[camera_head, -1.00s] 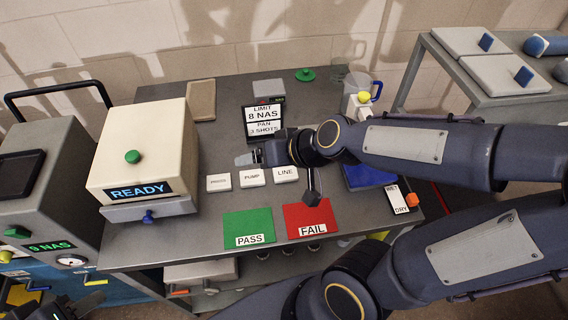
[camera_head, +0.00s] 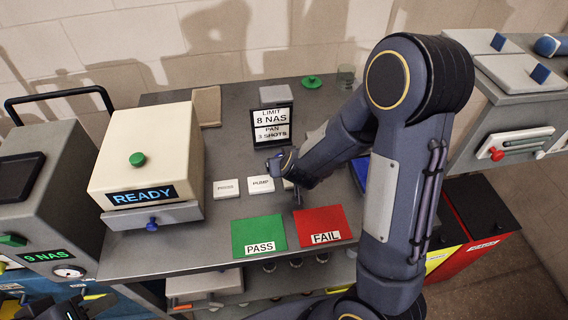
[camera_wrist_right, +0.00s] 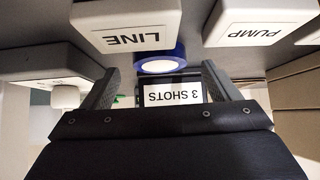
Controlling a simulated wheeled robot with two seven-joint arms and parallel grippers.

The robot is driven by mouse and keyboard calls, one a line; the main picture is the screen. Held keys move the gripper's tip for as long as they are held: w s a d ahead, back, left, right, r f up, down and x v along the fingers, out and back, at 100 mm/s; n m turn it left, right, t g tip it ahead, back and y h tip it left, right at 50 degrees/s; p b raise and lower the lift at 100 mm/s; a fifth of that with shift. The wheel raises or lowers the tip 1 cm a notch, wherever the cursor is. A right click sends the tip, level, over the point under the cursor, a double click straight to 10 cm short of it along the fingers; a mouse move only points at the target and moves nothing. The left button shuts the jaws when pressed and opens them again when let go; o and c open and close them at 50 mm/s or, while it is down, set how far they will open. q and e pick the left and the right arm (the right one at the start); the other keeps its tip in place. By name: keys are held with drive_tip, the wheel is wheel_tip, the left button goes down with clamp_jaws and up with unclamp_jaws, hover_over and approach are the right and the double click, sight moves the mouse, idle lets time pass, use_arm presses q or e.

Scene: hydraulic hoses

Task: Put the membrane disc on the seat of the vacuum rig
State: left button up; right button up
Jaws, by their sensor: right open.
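My right gripper (camera_wrist_right: 160,88) is open in the right wrist view, with one finger on each side. Between and beyond the fingers is a small white disc face in a blue ring (camera_wrist_right: 160,64), near the LINE block (camera_wrist_right: 137,30). I cannot tell whether this is the membrane disc or part of the vacuum rig. Nothing visible is held. In the head view my right forearm covers the table right of the PUMP block (camera_head: 260,184), so the rig cannot be made out there. My left gripper (camera_head: 72,308) is at the bottom left edge, cut off, away from the table top.
A cream READY machine (camera_head: 145,150) stands at the table's left. A limit sign (camera_head: 270,127) stands behind the blocks. Green PASS (camera_head: 258,232) and red FAIL (camera_head: 318,222) mats lie in front. A green-knobbed lid (camera_head: 312,82) lies at the back. A cabinet stands right.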

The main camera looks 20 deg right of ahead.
drive_tip(key=shift+x, duration=1.05)
drive_tip(key=c, duration=1.1)
drive_tip(key=shift+r, duration=0.45)
wheel_tip(320, 180, up, 3)
drive_tip(key=shift+f+p, duration=0.15)
drive_tip(key=shift+p, duration=0.6)
drive_tip(key=a+p+v, duration=0.1)
drive_tip(key=p+v, duration=0.1)
drive_tip(key=v, duration=0.3)
drive_tip(key=s+f+p+v, duration=0.1)
drive_tip(key=p+v, duration=0.1)
drive_tip(key=v, duration=0.4)
drive_tip(key=a+f+p+v, duration=0.1)
drive_tip(key=v, duration=0.4)
drive_tip(key=shift+s+a+p, duration=0.35)
drive_tip(key=shift+s+p, duration=0.05)
drive_tip(key=shift+s, duration=0.15)
